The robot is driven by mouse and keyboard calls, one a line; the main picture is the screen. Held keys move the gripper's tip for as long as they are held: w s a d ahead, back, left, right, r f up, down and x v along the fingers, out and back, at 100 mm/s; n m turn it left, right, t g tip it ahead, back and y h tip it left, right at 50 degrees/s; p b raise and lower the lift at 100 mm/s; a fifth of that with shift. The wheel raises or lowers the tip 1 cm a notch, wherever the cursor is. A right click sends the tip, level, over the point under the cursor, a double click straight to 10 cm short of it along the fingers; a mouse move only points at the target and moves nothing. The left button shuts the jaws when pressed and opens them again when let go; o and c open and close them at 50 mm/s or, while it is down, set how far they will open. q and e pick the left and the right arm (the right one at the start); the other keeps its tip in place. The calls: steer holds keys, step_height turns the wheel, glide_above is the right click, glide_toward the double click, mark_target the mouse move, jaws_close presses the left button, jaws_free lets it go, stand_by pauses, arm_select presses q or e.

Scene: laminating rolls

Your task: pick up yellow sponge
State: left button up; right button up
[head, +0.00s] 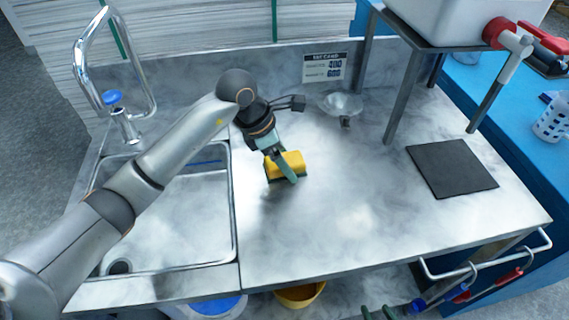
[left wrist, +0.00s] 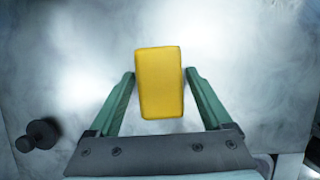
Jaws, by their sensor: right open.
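In the left wrist view, the sponge (left wrist: 160,84) sits lengthwise between the two green fingers of the gripper (left wrist: 160,74). The fingers are apart, with a narrow gap showing on each side of the sponge. My right gripper is not in view.
The sink (head: 185,225) with a tall faucet (head: 128,125) is on the left. A clear funnel-like dish (head: 342,105), a price sign (head: 326,67), a dark square mat (head: 451,168) and a metal stand (head: 395,97) are around the counter. The front middle counter is clear.

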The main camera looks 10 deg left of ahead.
mark_target(293, 158)
arm_select(q)
steer(key=c, duration=1)
steer(key=shift+r, duration=0.55)
steer(key=r, duration=0.2)
steer(key=shift+d+r, duration=0.2)
steer(key=shift+r, duration=0.15)
steer(key=d+r, duration=0.3)
steer(key=d, duration=0.1)
steer(key=d+r+b, duration=0.1)
steer(key=d+r, duration=0.2)
steer(key=d, duration=0.2)
steer(key=d+r, duration=0.3)
steer(key=d, duration=0.1)
steer(key=shift+w+d+r, duration=0.1)
steer(key=shift+d, duration=0.25)
